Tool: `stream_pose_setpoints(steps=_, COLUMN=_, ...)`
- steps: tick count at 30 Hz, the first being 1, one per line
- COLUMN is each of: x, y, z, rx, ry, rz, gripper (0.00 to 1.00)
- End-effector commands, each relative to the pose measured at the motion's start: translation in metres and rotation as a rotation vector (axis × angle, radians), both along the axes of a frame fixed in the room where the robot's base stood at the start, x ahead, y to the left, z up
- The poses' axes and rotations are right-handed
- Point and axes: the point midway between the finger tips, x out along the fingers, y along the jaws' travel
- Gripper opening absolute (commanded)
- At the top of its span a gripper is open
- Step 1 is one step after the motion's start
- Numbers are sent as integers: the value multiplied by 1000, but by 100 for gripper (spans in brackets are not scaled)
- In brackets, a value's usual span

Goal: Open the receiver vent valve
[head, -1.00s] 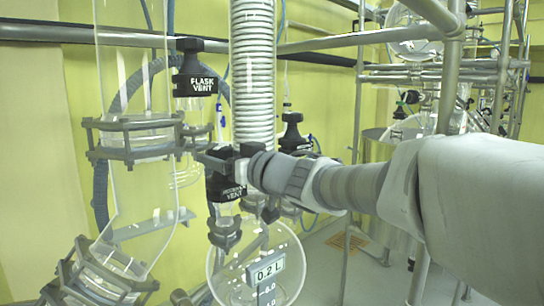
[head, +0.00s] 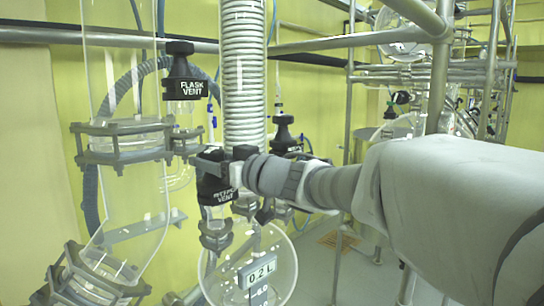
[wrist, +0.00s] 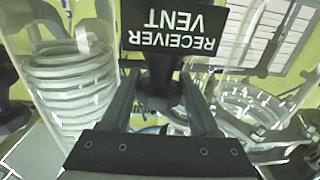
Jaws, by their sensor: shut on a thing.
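The receiver vent valve (head: 216,190) is a black block with white lettering, above the round glass receiver (head: 285,270) in the head view. My gripper (head: 212,160) reaches it from the right and is shut on its dark upper part. In the wrist view the RECEIVER VENT label (wrist: 172,30) appears upside down, beyond the fingers. There my gripper (wrist: 162,92) has a finger on each side of the valve's dark stem (wrist: 160,80). The fingers hide part of the valve, and I cannot tell how far its handle is turned.
The black FLASK VENT valve (head: 184,80) hangs at upper left, beside the coiled glass condenser (head: 244,80). A clamped glass column (head: 125,205) stands at left. Another black valve (head: 284,135) is behind my wrist. A 0.2 L display (head: 260,271) is in front of the receiver. Metal pipes cross behind.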

Motion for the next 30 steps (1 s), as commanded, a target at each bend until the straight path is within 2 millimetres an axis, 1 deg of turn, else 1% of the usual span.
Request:
stream_pose_setpoints(steps=5, x=2, y=-2, z=1, rx=-5, ry=1, rz=58, gripper=6)
stream_pose_setpoints(steps=30, x=1, y=-1, z=0, rx=-3, ry=2, rz=416, gripper=6)
